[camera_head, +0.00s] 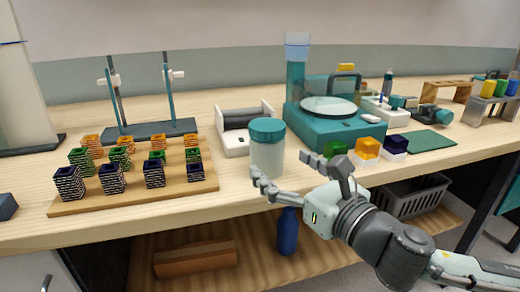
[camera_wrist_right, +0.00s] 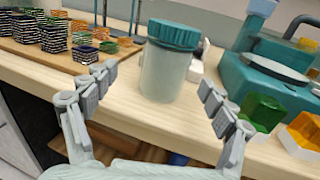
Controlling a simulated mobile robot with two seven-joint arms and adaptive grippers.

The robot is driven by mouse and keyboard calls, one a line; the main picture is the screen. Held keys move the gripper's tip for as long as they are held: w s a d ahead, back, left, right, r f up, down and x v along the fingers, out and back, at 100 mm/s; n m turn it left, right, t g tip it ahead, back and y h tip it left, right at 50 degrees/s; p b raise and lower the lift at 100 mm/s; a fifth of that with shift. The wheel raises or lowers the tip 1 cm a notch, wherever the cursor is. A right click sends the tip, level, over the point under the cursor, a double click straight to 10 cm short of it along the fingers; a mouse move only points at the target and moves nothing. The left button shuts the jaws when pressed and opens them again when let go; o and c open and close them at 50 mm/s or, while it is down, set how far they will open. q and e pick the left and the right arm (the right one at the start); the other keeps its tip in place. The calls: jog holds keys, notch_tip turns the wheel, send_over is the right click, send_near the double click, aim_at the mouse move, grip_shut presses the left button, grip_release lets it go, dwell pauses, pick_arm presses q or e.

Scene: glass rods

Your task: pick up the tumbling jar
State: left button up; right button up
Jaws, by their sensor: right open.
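The jar (camera_head: 268,148) is a clear, pale cylinder with a teal screw lid. It stands upright on the wooden bench near the front edge. In the right wrist view the jar (camera_wrist_right: 168,62) is just beyond and between the two fingers. My right gripper (camera_head: 296,172) is open and empty, reaching in from the right at the bench's front edge. In the wrist view its fingertips (camera_wrist_right: 158,82) are spread wide on either side of the jar, with visible gaps and no clear contact. My left gripper is not in view.
A wooden board (camera_head: 130,196) with several striped cups lies to the left. A white roller device (camera_head: 233,140) stands behind the jar. A teal machine (camera_head: 330,132) and green, orange and dark blue blocks (camera_head: 368,149) are to the right. The bench's front edge (camera_head: 232,208) runs below.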

aim_at(277, 138)
jog(key=x, duration=0.6)
jog(key=shift+w+d+f, duration=0.2)
jog(key=shift+w, duration=0.35)
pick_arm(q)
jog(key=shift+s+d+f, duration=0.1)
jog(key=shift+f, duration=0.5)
pick_arm(e)
jog(key=shift+r, duration=0.1)
jog(key=c, duration=1.5)
pick_arm(q)
jog(key=shift+p, duration=0.3)
pick_arm(e)
jog(key=shift+c, duration=0.2)
jog(key=shift+r, duration=0.25)
notch_tip(277, 138, up, 4)
jog(key=shift+f+p, duration=0.2)
jog(key=shift+p, duration=0.2)
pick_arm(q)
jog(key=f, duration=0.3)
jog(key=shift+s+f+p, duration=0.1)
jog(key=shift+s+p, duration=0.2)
pick_arm(e)
jog(key=s+a+r, duration=0.6)
jog(key=a+r, duration=0.1)
jog(key=a, duration=0.3)
